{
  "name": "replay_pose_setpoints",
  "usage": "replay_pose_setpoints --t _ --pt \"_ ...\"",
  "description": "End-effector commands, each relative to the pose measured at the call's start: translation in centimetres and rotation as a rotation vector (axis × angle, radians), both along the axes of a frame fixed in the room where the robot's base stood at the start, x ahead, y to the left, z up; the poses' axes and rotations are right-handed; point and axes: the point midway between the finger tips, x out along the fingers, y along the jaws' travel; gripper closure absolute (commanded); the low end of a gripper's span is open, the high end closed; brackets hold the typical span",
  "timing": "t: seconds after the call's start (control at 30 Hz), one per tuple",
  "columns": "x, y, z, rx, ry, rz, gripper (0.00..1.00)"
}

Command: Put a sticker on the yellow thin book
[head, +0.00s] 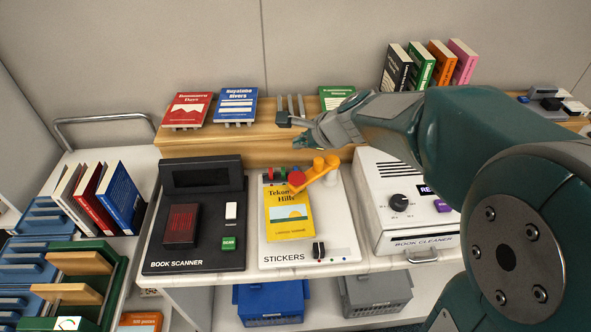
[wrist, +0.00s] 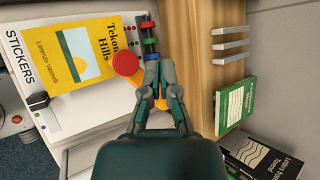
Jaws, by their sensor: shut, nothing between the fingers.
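The yellow thin book (head: 290,215), titled "Tekon Hills", lies face up on the white sticker machine (head: 343,215) marked "STICKERS". The book also shows at the upper left of the wrist view (wrist: 72,55). An orange lever arm (head: 322,170) with a red round knob (head: 297,178) reaches over the top of the book; the knob shows in the wrist view (wrist: 125,63). Red, green and blue pieces (wrist: 149,40) sit on a dark bar beside it. My gripper (wrist: 160,70) is shut and empty, above the machine's back edge, beside the lever; whether it touches the lever is unclear.
A black book scanner (head: 195,225) with a dark red book on it stands left. A white book cleaner (head: 400,205) stands right. Behind is a wooden shelf (head: 260,145) with displayed books and empty grey prongs (wrist: 231,43). My arm covers much of the right side.

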Motion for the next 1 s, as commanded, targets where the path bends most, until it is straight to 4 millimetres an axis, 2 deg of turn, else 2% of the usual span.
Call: replay_pose_setpoints --t 0.13,0.57,1.0 --pt "1.3 0.1 -0.7 0.057 0.033 -0.068 1.00" --pt "1.4 0.2 -1.1 0.064 0.036 -0.076 1.00" --pt "1.4 0.2 -6.3 0.065 0.039 -0.074 1.00"
